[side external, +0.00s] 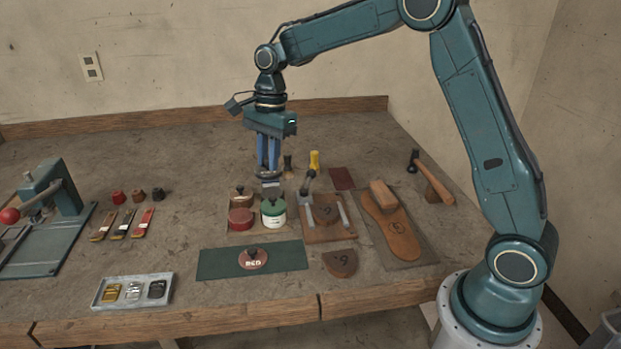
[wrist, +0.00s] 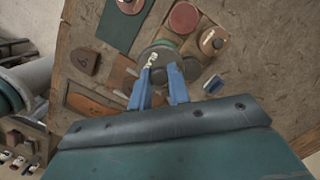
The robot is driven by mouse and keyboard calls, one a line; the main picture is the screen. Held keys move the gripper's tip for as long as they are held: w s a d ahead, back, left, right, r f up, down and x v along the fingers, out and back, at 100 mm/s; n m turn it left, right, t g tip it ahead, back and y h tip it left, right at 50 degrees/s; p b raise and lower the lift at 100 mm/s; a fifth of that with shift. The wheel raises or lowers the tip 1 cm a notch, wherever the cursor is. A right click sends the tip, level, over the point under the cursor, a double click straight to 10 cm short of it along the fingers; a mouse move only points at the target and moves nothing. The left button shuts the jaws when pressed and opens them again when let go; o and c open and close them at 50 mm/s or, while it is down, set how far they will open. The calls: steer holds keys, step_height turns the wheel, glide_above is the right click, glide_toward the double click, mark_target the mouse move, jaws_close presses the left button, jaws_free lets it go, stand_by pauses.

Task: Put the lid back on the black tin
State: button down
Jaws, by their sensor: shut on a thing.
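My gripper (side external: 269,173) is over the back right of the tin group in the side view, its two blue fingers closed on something. The wrist view shows the fingers (wrist: 162,70) at a grey round lid (wrist: 160,52) with a pale label, partly covering a green-lidded tin. A dark grey round shape (wrist: 191,69), apparently the black tin, shows beside the right finger. The side view mostly hides it behind the green-lidded white tin (side external: 273,214). I cannot tell whether the lid touches the tin.
A red tin (side external: 241,219) and a brown-topped tin (side external: 240,196) stand to the left. A lid marked RED (side external: 253,260) lies on a green mat (side external: 214,264) in front. A clamp fixture (side external: 327,222) stands close on the right.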

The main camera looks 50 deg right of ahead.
glide_above(271, 193)
step_height(271, 193, down, 5)
steer(key=shift+d+f, duration=0.15)
steer(key=shift+d, duration=0.15)
steer(key=shift+f, duration=0.2)
steer(key=shift+f, duration=3)
steer(key=shift+f, duration=0.15)
stand_by(0.5)
steer(key=c, duration=0.8)
jaws_free()
steer(key=shift+o, duration=0.2)
